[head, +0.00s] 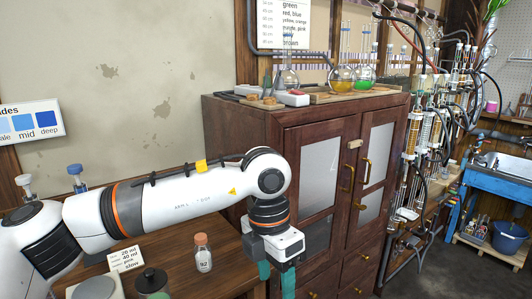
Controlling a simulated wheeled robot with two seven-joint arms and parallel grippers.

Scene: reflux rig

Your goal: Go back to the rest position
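My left arm comes in from the left, and its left gripper (276,283) hangs pointing down at the bottom middle, in front of the dark wooden cabinet (245,135). Its two teal fingers stand apart with nothing seen between them, so it looks open. The lower fingertips run near the bottom edge of the picture. My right gripper is not in view.
A wooden bench (190,236) lies below my arm with a small corked bottle (203,254), a handwritten card (126,259) and a black-knobbed lid (151,281). Flasks (342,75) stand on the cabinet. Glass rigs (425,130) and a blue sink stand (495,185) are at right.

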